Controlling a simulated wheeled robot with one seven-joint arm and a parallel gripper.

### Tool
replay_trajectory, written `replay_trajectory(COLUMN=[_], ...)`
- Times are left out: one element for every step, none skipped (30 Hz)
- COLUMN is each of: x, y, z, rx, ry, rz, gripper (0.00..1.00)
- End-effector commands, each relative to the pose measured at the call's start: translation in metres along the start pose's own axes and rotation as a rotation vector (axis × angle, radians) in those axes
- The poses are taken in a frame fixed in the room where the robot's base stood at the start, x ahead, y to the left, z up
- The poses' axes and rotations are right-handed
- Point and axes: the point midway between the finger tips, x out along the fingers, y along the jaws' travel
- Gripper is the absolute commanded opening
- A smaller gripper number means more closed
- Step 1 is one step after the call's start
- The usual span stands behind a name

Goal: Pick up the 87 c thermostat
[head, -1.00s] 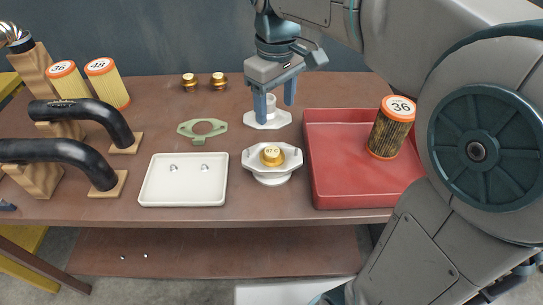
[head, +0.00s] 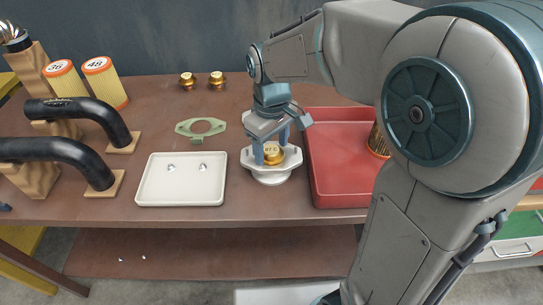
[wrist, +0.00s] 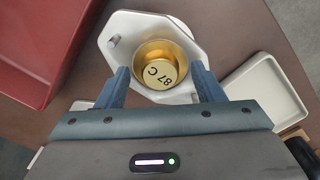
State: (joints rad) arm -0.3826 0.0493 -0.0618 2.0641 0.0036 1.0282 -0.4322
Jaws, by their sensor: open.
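The 87 c thermostat (head: 272,151) is a brass cap with its label facing up. It sits in a white housing (head: 271,176) near the front of the table. In the wrist view the thermostat (wrist: 156,70) lies inside the white housing (wrist: 112,40), just beyond and between my fingertips. My gripper (head: 271,150) is open above the housing, with one finger on each side of the thermostat. In the wrist view my gripper (wrist: 161,82) holds nothing, and gaps show between the fingers and the brass. Whether the fingers reach down to the rim is hard to tell.
A red tray (head: 335,196) stands close on the right, and a white tray (head: 182,201) with two small screws on the left. A green gasket (head: 188,128) lies behind. Two brass thermostats (head: 187,81) (head: 216,80) stand at the back. Black hoses (head: 60,152) are at far left.

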Motion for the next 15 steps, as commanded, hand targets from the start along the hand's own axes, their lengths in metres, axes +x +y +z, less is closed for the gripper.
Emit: replay_trajectory(x=[0.0005,0.0004,0.0002,0.0002,0.0002,0.0001,0.0001,0.0,0.0,0.0,-0.0001,-0.0001,-0.0002,-0.0002,-0.0002], y=[-0.0001,0.0,0.0,0.0,0.0,0.0001,0.0001,0.0001,0.0001,0.0001,0.0001,0.0001,0.0002,0.0002,0.0002], z=[-0.0001,-0.0001,-0.0001,-0.0001,-0.0001,-0.0001,-0.0001,-0.0001,-0.0001,-0.0001,-0.0001,-0.0001,-0.0001,-0.0001,-0.0001], rx=[0.0,0.0,0.0,0.0,0.0,0.0,0.0,0.0,0.0,0.0,0.0,0.0,0.0,0.0,0.0], ry=[0.0,0.0,0.0,0.0,0.0,0.0,0.0,0.0,0.0,0.0,0.0,0.0,0.0,0.0,0.0], rz=[0.0,0.0,0.0,0.0,0.0,0.0,0.0,0.0,0.0,0.0,0.0,0.0,0.0,0.0,0.0], gripper=[0.62,0.62,0.62,0.62,0.62,0.56,0.48,0.39,0.28,0.2,0.13,0.13,0.12,0.12,0.12])
